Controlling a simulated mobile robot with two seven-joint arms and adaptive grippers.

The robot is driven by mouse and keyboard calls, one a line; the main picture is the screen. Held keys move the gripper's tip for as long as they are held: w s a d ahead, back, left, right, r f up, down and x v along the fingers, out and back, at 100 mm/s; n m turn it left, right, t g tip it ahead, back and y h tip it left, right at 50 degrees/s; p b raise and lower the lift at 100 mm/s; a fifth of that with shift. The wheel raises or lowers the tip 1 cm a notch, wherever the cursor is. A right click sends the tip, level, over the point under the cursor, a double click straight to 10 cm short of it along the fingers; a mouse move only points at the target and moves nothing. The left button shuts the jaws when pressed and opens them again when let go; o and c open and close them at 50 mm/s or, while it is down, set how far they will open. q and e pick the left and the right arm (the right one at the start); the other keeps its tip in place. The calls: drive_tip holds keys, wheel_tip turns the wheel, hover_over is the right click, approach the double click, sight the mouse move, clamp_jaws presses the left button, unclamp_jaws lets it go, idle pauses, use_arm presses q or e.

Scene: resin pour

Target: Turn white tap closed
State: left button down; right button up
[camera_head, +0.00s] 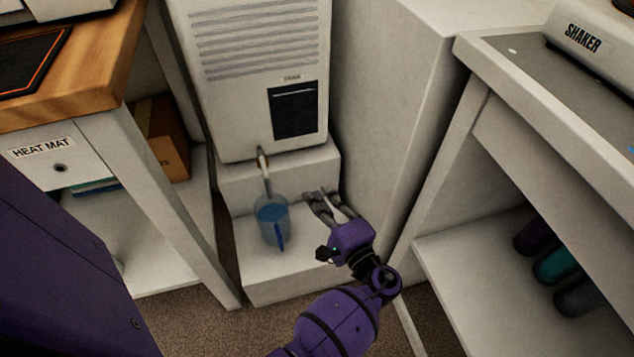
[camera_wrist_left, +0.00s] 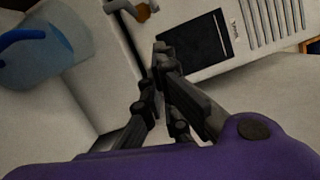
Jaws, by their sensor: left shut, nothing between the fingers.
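The tap (camera_head: 263,165) is a small pale lever and spout low on the front of a white dispenser (camera_head: 262,60). It also shows at the top of the left wrist view (camera_wrist_left: 122,8), with a brass-coloured part beside it. A clear jug with blue liquid (camera_head: 272,212) and a blue handle stands below the tap on a white step. My left gripper (camera_head: 324,200) is right of the jug and lower right of the tap, touching neither. Its fingers (camera_wrist_left: 160,52) are shut and empty. My right gripper is not in view.
The white step (camera_head: 285,270) has bare room around the jug. A tall white block (camera_head: 385,100) stands to the right of the dispenser. A shelf unit with the shaker (camera_head: 585,45) is at right; the heat mat bench (camera_head: 60,118) is at left.

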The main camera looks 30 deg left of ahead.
sight(263, 165)
use_arm(q)
drive_tip(key=a+r, duration=0.1)
drive_tip(key=a, duration=0.9)
drive_tip(key=shift+w, duration=0.4)
drive_tip(key=shift+r, duration=0.1)
drive_tip(key=s+m+t+h, duration=0.1)
drive_tip(key=m+t+h, duration=0.1)
drive_tip(key=t, duration=0.1)
drive_tip(key=s+a+m+t+h+p, duration=0.1)
drive_tip(key=s+m+t+h, duration=0.1)
drive_tip(key=shift+s+m+t+h, duration=0.2)
drive_tip(key=shift+m+t+h, duration=0.1)
drive_tip(key=shift+t, duration=0.1)
drive_tip(key=shift+w, duration=0.1)
